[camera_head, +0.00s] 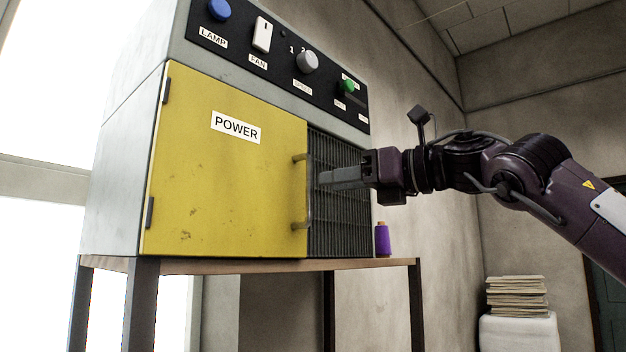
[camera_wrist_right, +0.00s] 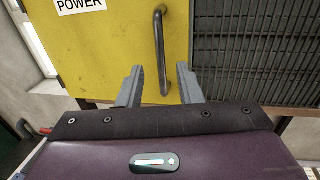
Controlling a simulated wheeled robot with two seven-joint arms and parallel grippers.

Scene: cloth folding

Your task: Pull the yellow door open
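The yellow door (camera_head: 225,175) labelled POWER is closed on the front of a grey cabinet, with hinges along its left edge. Its vertical bar handle (camera_head: 308,195) is at the door's right edge. My right gripper (camera_head: 322,179) comes in from the right, its fingertips close to the handle. In the right wrist view, the gripper (camera_wrist_right: 160,85) is open, with its two fingers apart and the lower part of the handle (camera_wrist_right: 161,50) between them in the picture. I cannot tell whether a finger touches the handle. My left gripper is not in view.
A dark grille (camera_head: 342,200) is right of the door. Above is a control panel (camera_head: 290,62) with buttons and a knob. Space before the door looks clear.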

